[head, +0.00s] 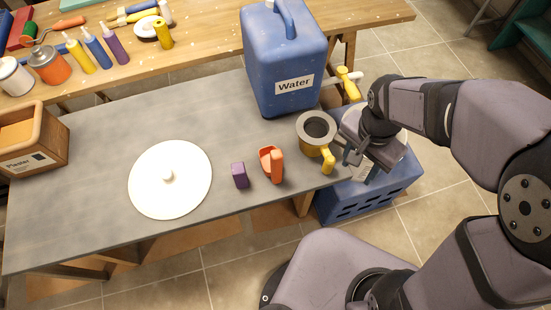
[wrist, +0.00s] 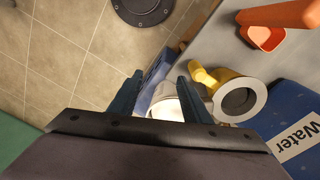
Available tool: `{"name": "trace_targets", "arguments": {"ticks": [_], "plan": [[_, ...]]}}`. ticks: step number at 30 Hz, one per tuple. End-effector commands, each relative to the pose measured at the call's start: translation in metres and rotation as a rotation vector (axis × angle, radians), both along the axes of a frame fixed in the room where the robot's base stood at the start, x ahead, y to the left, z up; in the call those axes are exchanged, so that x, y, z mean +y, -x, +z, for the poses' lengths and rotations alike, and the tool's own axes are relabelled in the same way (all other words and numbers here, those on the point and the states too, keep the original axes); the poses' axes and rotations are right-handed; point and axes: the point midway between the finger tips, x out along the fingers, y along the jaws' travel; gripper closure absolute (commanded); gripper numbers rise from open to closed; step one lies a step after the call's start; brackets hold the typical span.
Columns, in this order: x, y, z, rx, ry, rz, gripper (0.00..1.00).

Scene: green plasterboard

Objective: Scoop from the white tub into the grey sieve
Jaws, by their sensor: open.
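The grey sieve (head: 304,131) is a round ring with a dark middle and a yellow handle, near the right end of the grey table. It also shows in the wrist view (wrist: 258,98). An orange scoop (head: 277,167) stands on the table left of the sieve; it also shows in the wrist view (wrist: 262,38). A white round thing, perhaps the white tub (wrist: 165,100), shows behind my fingers, by the blue crate; my arm mostly hides it in the head view. My gripper (head: 357,160) is open and empty, right of the sieve, beyond the table edge.
A blue water container (head: 280,60) with a yellow tap (head: 349,87) stands behind the sieve. A blue crate (head: 370,203) is on the floor below my gripper. A purple block (head: 239,176), a white knobbed disc (head: 150,195) and a wooden plaster box (head: 50,150) are further left.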

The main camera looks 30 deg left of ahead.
Motion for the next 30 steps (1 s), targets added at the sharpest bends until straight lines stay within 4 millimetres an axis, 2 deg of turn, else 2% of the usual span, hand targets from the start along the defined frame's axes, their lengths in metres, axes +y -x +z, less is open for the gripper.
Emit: {"name": "trace_targets", "arguments": {"ticks": [1, 5, 9, 15, 21, 30], "plan": [[0.023, 0.001, 0.004, -0.007, 0.008, -0.025, 0.56], [0.073, 0.01, 0.006, -0.037, 0.022, -0.137, 0.56], [0.124, 0.028, 0.008, -0.073, 0.026, -0.253, 0.56], [0.17, 0.053, 0.006, -0.112, 0.021, -0.362, 0.56], [0.189, 0.068, 0.005, -0.131, 0.016, -0.408, 0.56], [0.189, 0.068, -0.003, -0.132, 0.018, -0.419, 0.56]]}}
